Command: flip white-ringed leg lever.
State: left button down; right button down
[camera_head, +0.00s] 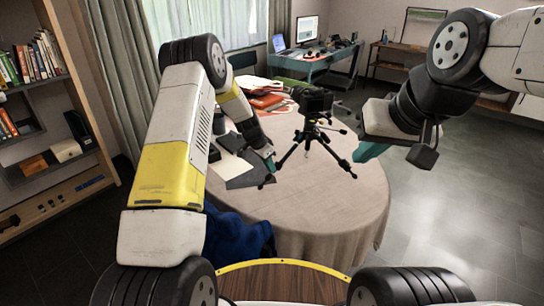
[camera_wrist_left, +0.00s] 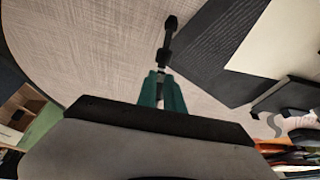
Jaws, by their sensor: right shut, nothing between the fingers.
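A black tripod (camera_head: 318,138) with a camera on top stands upright on the round, cloth-covered table (camera_head: 330,205), its legs spread. My left gripper (camera_head: 270,163) reaches down beside the tripod's left leg (camera_head: 284,158). In the left wrist view its teal fingers (camera_wrist_left: 161,82) are close together, with a narrow gap between them. A black tripod leg (camera_wrist_left: 168,45) extends away from the fingertips, with a small pale band (camera_wrist_left: 162,69) right at them. Whether the fingers grip the leg is unclear; the lever cannot be made out. My right gripper (camera_head: 368,152) is shut and empty, right of the tripod.
Dark folders and a pale sheet (camera_wrist_left: 285,40) lie on the table near my left gripper. Papers and orange folders (camera_head: 266,100) lie toward the back. The table's front and right are clear. A blue cloth-like item (camera_head: 238,235) is at the front left edge.

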pick_arm(q)
jog(key=shift+r, duration=0.1)
jog(key=shift+w+d+r+g+y, duration=0.2)
jog(key=shift+r+g+y, duration=0.15)
jog(key=shift+g+y, duration=0.4)
jog(key=shift+w+d+r+g+y, duration=0.1)
jog(key=shift+r+g+y, duration=0.25)
jog(key=shift+g+y, duration=0.55)
jog(key=shift+w+d+r+g+y, duration=0.1)
jog(key=shift+r+g+y, duration=0.2)
jog(key=shift+g+y, duration=0.5)
jog(key=shift+y, duration=0.25)
jog(key=c, duration=1.5)
grip_release()
jog(key=shift+o, duration=0.2)
jog(key=v, duration=0.7)
jog(key=shift+r, duration=0.4)
